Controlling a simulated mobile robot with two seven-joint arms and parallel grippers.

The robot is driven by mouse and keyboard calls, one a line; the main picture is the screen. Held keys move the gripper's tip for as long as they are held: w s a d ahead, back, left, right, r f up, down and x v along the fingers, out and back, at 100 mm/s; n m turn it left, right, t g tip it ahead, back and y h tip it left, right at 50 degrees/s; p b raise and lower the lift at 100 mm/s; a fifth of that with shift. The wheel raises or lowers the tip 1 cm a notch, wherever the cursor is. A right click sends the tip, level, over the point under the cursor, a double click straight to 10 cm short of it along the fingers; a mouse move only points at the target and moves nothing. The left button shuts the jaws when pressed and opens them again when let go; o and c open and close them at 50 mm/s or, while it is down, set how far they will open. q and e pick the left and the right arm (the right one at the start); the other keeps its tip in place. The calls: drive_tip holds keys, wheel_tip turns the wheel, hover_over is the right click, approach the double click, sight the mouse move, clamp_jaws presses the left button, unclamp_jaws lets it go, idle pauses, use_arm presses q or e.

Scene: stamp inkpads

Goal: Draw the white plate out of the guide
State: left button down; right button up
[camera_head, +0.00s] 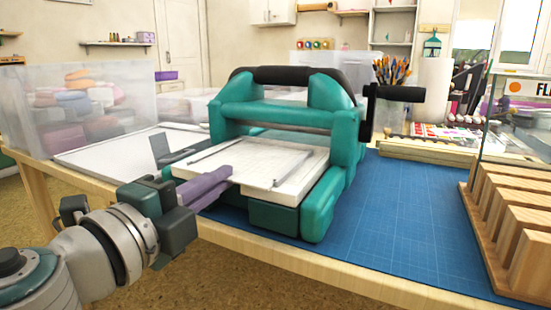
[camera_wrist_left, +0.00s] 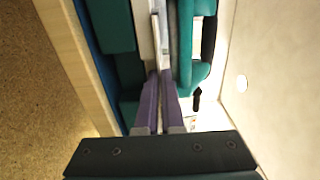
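The white plate (camera_head: 285,177) lies flat in the teal press, under its crossbar, with its near part sticking out toward the front. Thin grey guide rails (camera_head: 222,149) run along its top. My left gripper (camera_head: 218,182) comes in from the left, its purple fingers above and below the plate's near left edge. In the left wrist view the fingers (camera_wrist_left: 160,78) lie close together at the plate's pale edge (camera_wrist_left: 146,40) and look closed on it. The contact itself is partly hidden. My right gripper is not in view.
The teal press (camera_head: 275,115) has a black crank (camera_head: 398,93) at its right. It stands on a blue mat (camera_head: 390,220) with free room to the right. A wooden slotted rack (camera_head: 510,215) stands far right; a clear bin (camera_head: 75,105) stands left.

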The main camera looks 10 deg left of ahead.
use_arm(q)
drive_tip(key=shift+s, duration=0.1)
drive_tip(key=b+v, duration=0.3)
drive_tip(key=v, duration=1.2)
drive_tip(key=shift+s+b, duration=0.15)
drive_tip(key=shift+b, duration=0.2)
idle(0.9)
drive_tip(key=shift+r, duration=0.1)
wheel_tip(320, 180, up, 4)
drive_tip(key=p, duration=0.4)
drive_tip(key=shift+a, duration=0.1)
